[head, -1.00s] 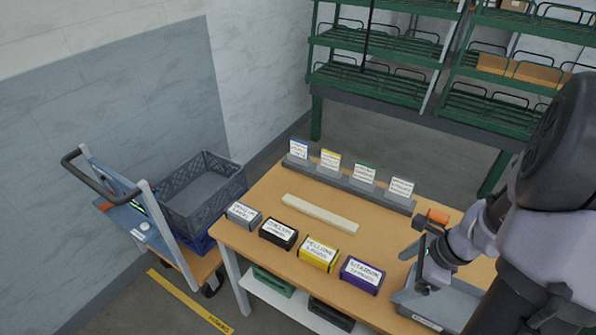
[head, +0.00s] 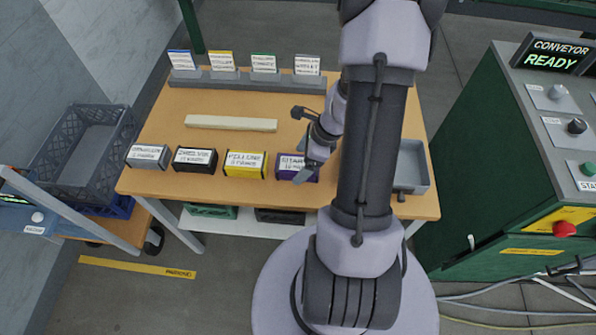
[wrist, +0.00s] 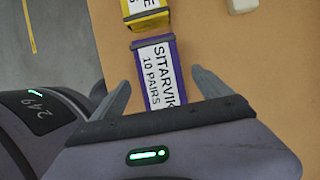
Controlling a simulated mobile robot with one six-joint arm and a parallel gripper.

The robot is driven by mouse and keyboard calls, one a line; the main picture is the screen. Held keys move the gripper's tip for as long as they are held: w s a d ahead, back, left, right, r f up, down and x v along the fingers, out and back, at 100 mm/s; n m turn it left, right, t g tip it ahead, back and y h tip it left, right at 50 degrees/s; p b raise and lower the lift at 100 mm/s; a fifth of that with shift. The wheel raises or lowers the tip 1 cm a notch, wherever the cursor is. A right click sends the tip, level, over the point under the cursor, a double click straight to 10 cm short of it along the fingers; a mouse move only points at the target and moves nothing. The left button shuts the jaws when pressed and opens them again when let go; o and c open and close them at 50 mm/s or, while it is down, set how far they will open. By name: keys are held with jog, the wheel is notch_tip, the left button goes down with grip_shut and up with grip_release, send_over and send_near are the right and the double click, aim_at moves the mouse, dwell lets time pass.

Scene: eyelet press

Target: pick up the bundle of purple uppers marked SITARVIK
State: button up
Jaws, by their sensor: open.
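The purple bundle marked SITARVIK, 10 PAIRS (wrist: 158,75) lies on the table, label up, in the wrist view. In the head view the bundle (head: 287,172) is the right end of the row, its right part hidden behind my gripper (head: 309,170). In the wrist view my gripper (wrist: 160,83) is open, with one finger on each side of the bundle. A gap shows beside the right finger; the left finger is close to the bundle's edge. I cannot tell how far above the bundle the fingertips are.
Left of the purple bundle stand a yellow bundle (head: 246,164), a black one (head: 195,160) and a grey one (head: 149,156). A pale bar (head: 231,123) lies behind them. A grey tray (head: 411,172) is on the right. A card rack (head: 245,80) lines the back.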

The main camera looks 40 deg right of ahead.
jog(key=x, duration=0.2)
jog(key=shift+f+b, duration=0.3)
jog(key=shift+b, duration=0.05)
jog(key=shift+r, duration=0.15)
jog(key=shift+c, duration=1.1)
jog(key=shift+r, duration=0.1)
jog(key=c, duration=1.6)
